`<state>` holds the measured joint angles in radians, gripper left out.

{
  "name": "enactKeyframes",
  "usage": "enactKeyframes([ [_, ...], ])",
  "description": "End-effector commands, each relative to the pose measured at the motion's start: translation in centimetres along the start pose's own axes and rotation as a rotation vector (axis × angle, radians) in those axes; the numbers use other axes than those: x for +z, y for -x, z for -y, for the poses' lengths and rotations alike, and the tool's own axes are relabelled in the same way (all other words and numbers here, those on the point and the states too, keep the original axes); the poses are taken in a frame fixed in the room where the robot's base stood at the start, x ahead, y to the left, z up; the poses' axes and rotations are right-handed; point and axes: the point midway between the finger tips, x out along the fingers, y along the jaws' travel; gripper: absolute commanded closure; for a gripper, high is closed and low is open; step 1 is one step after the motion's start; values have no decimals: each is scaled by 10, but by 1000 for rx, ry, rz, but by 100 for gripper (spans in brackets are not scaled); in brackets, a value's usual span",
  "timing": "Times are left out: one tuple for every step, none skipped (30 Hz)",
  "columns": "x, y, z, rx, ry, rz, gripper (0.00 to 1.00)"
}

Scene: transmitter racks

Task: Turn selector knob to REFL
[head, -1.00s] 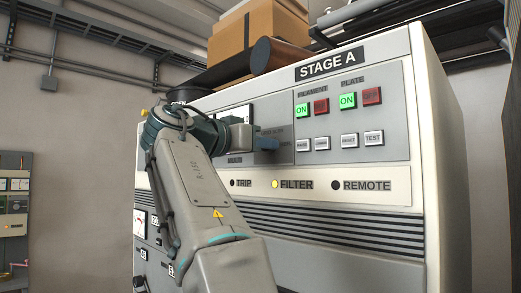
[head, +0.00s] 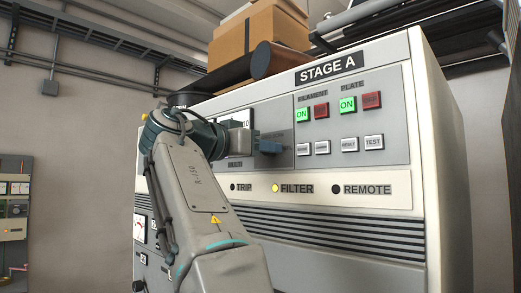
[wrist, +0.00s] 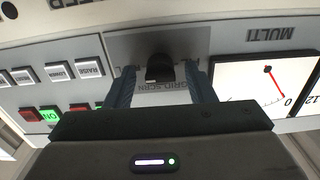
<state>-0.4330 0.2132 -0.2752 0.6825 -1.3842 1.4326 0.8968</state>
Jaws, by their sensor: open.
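The black selector knob (wrist: 160,68) sits on a grey plate in the wrist view, which shows the panel upside down. Lettering around it is partly covered; "GRID SCRN" can be partly read. My gripper (wrist: 160,76) is open, with one blue finger on each side of the knob and a visible gap to each. I cannot tell how deep the fingers reach around it. In the head view my gripper (head: 268,146) is at the STAGE A panel (head: 350,115), and its fingers and my arm hide the knob. The REFL mark cannot be read clearly.
A MULTI meter (wrist: 268,82) lies beside the knob. Lit green ON buttons (head: 347,105), red buttons (head: 372,100) and white buttons (head: 349,144) are to the right of my gripper in the head view. The FILTER lamp (head: 275,188) glows yellow below.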

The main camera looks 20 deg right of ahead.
Motion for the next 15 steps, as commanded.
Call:
enactKeyframes([
  [1,5,1,-4,0,0,51],
  [1,8,2,-5,0,0,51],
  [2,14,2,-5,-1,1,51],
  [2,19,2,-6,-1,0,51],
  [2,25,2,-7,-2,0,51],
  [2,33,2,-7,-1,1,51],
  [2,40,2,-8,0,0,51],
  [2,47,2,-7,-1,0,51],
  [2,56,2,-9,-1,0,51],
  [1,63,2,-8,-1,0,51],
  [1,70,2,-9,-1,0,51],
  [1,78,2,-8,-2,0,51],
  [1,84,2,-8,-1,0,51],
  [1,91,2,-7,0,0,51],
  [0,98,2,-7,0,0,51],
])
